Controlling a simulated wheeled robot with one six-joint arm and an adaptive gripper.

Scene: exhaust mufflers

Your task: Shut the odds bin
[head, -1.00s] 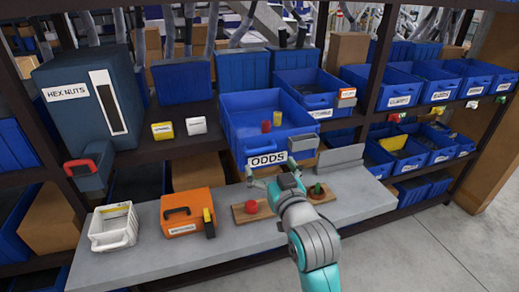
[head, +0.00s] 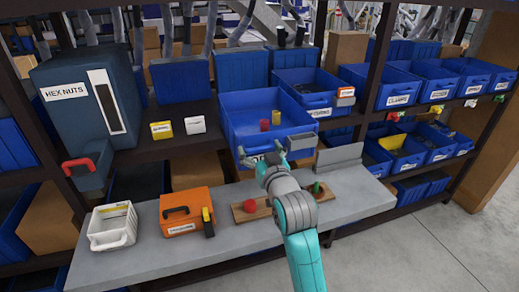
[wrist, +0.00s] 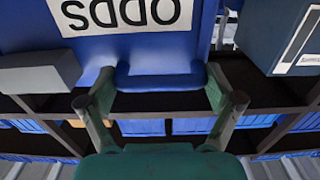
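The odds bin (head: 228,131) is a blue open-topped bin, pulled out from the shelf past its edge. A red and a yellow cylinder stand in it. Its ODDS label is mostly hidden by my gripper (head: 261,152) in the head view. In the wrist view the label shows upside down, above the bin's blue handle (wrist: 160,80). My gripper (wrist: 160,92) is open, its two fingers spread at either end of the handle. Whether they touch it I cannot tell.
Below is a grey bench (head: 345,207) with a white basket (head: 113,228), an orange case (head: 187,212) and a wooden board (head: 262,210) with red and green parts. A grey box (head: 300,148) is by the bin's front right. A hex nuts cabinet (head: 85,105) stands left.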

